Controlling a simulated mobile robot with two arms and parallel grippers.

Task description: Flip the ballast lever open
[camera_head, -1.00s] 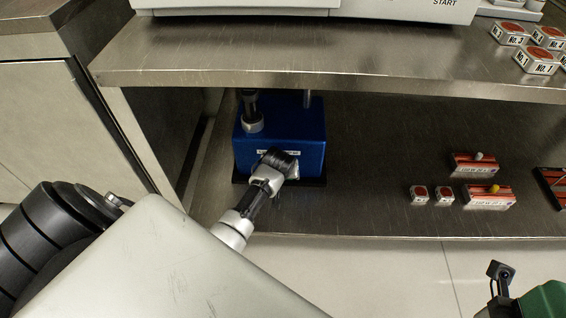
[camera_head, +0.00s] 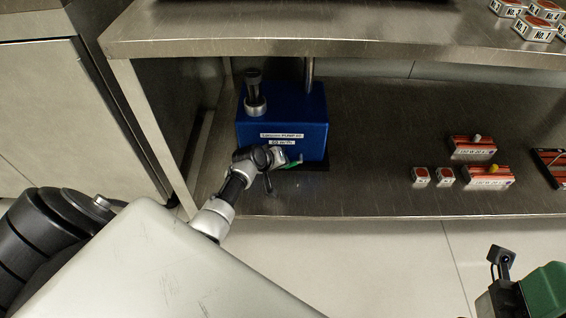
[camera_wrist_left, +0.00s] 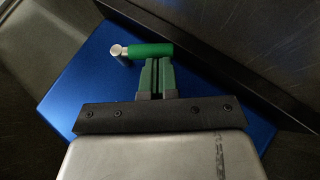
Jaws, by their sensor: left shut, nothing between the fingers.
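The blue pump (camera_head: 300,103) stands on the lower shelf, with white labels on its front. In the left wrist view, a green lever handle (camera_wrist_left: 151,49) with a silver round end (camera_wrist_left: 118,51) lies across the blue pump top or face (camera_wrist_left: 84,76). My left gripper (camera_wrist_left: 157,66) has its green fingers shut and empty. Their tips are right at the handle's lower edge; I cannot tell whether they touch. In the head view my left wrist is low in front of the pump. A small green piece (camera_head: 291,164) shows there; I cannot tell whether it is lever or finger.
The upper shelf edge (camera_head: 330,47) overhangs the pump. Red-topped small blocks (camera_head: 420,175) and red-and-white boxes (camera_head: 473,146) sit on the lower shelf at the right. The shelf between them and the pump is clear. Part of my right arm shows at bottom right.

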